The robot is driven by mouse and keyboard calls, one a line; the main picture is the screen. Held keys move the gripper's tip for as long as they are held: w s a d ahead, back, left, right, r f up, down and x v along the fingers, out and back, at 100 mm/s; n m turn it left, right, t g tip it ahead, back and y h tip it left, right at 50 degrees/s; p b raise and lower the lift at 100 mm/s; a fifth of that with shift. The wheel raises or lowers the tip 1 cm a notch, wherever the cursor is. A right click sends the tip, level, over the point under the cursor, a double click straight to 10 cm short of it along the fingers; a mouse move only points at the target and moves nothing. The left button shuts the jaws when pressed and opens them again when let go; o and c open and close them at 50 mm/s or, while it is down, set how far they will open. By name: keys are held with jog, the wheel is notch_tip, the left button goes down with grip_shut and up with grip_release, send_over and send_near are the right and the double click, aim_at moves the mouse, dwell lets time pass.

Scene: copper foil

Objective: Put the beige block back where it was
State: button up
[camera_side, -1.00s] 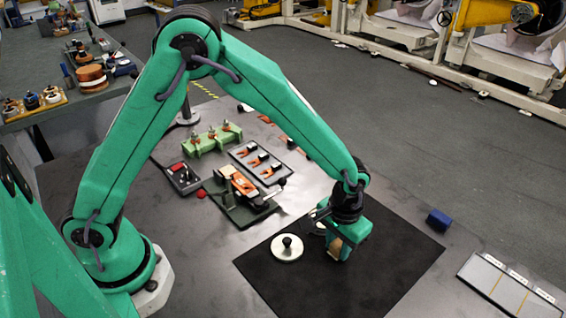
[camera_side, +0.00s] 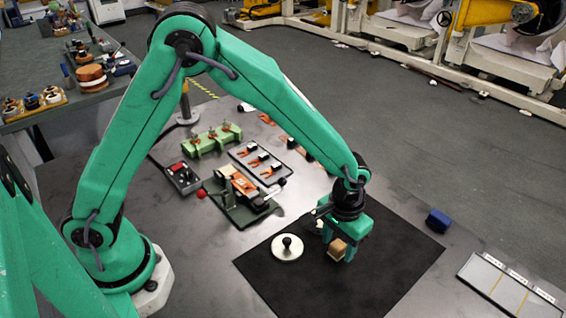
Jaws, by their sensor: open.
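The beige block (camera_side: 337,250) is on the black mat (camera_side: 385,275), close beside my gripper (camera_side: 343,246). My gripper points down over the mat, and its jaws are open around or right beside the block. The green gripper body hides part of the block, so I cannot tell whether a finger touches it.
A pale round disc with a black knob (camera_side: 287,247) lies on the mat left of my gripper. A blue block (camera_side: 438,220) sits off the mat's right edge. A tray with pale panels (camera_side: 508,284) is at the right. Fixtures and tools (camera_side: 240,190) stand behind. The mat's front is clear.

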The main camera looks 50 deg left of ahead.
aim_at(335, 243)
notch_tip(335, 243, up, 11)
dwell(0.5)
jog(key=shift+r, duration=0.1)
dwell(0.4)
jog(key=s+a+r+t, duration=0.3)
jog(key=s+a+r, duration=0.3)
jog(key=a+r, duration=0.55)
jog(key=s+a+t, duration=0.2)
jog(key=s+a, duration=0.7)
jog(key=s, duration=0.1)
jog(key=shift+s+a+r+t, duration=0.15)
jog(key=shift+s+a+t, duration=0.15)
jog(key=shift+s, duration=0.05)
